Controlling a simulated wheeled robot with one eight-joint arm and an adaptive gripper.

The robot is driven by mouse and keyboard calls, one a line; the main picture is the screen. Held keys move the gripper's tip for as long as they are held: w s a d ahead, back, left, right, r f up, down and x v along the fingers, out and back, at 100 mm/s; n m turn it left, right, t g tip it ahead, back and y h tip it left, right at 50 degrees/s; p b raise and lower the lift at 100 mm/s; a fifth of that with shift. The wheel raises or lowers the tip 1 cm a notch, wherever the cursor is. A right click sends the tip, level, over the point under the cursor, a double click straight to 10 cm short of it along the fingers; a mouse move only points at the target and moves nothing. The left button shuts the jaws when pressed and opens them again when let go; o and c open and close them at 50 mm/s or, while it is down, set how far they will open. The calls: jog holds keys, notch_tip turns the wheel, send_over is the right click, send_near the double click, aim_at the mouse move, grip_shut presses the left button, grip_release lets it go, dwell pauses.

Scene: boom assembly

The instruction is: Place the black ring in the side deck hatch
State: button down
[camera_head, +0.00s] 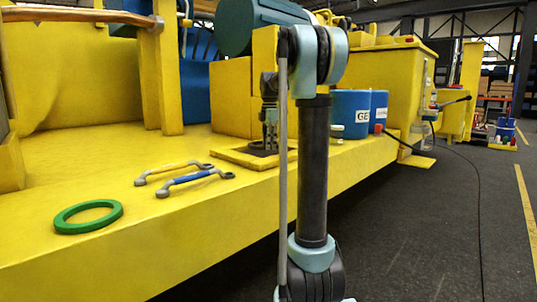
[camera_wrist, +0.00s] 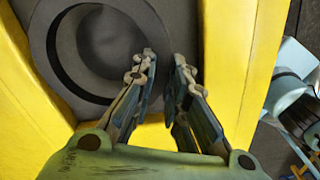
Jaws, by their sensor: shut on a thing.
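The black ring (camera_wrist: 42,55) lies in the upper left of the wrist view, over the dark side deck hatch. My gripper (camera_wrist: 164,58) has its fingertips close together at the ring's right edge, shut on it. In the head view my gripper (camera_head: 270,143) points down at the hatch, whose yellow raised frame (camera_head: 232,156) sits on the yellow deck. The ring is hard to make out there, dark against the dark opening and partly hidden by the fingers and my arm. I cannot tell whether it rests on the hatch bottom.
On the deck left of the hatch lie a yellow-handled tool (camera_head: 172,170), a blue-handled tool (camera_head: 195,180) and a green ring (camera_head: 88,216). Blue containers (camera_head: 350,112) stand right of my arm. Yellow blocks (camera_head: 232,95) rise behind the hatch.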

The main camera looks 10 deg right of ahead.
notch_tip(320, 180, down, 4)
jog(key=shift+r, duration=0.15)
jog(key=c, duration=1.6)
grip_release()
notch_tip(320, 180, up, 12)
jog(key=shift+r, duration=0.1)
